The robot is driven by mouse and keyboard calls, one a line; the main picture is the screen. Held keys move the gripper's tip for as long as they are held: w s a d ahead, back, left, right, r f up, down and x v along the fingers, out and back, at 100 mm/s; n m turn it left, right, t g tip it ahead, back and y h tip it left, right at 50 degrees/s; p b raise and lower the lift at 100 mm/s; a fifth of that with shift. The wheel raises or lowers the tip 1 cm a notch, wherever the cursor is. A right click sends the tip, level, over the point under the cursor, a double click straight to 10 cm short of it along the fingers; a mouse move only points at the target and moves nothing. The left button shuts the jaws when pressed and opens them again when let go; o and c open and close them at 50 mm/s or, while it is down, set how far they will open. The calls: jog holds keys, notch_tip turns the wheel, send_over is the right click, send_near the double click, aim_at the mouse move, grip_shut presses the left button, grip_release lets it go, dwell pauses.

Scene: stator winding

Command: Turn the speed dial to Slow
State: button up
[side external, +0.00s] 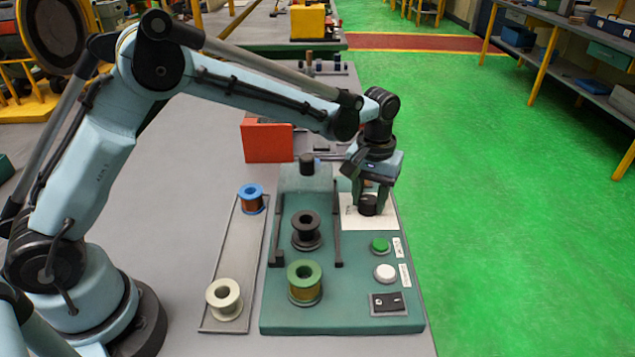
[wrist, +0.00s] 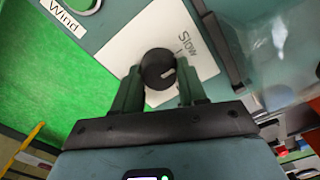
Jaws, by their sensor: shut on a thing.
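The speed dial (side external: 367,205) is a round black knob on a white label plate (side external: 352,222) at the right back of the green machine base. My gripper (side external: 370,196) reaches down over it from above. In the wrist view the dial (wrist: 157,68) sits between the two dark green fingers of my gripper (wrist: 158,82), which are shut on it. A short white mark on the dial's face points right and slightly up. The printed word Slow (wrist: 188,42) is above and to the right of the dial, with a small tick beside it. Other dial markings are hidden or unreadable.
A green button (side external: 380,245), a white button (side external: 385,273) and a black switch (side external: 388,303) sit in front of the dial. Wire spools, including a green-topped one (side external: 304,280), stand to the left. Dark upright bars (side external: 336,230) stand close left of the dial.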

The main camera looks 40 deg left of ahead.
aim_at(369, 199)
dwell(0.3)
jog(key=o, duration=1.1)
jog(key=shift+c, duration=0.2)
notch_tip(369, 199, up, 12)
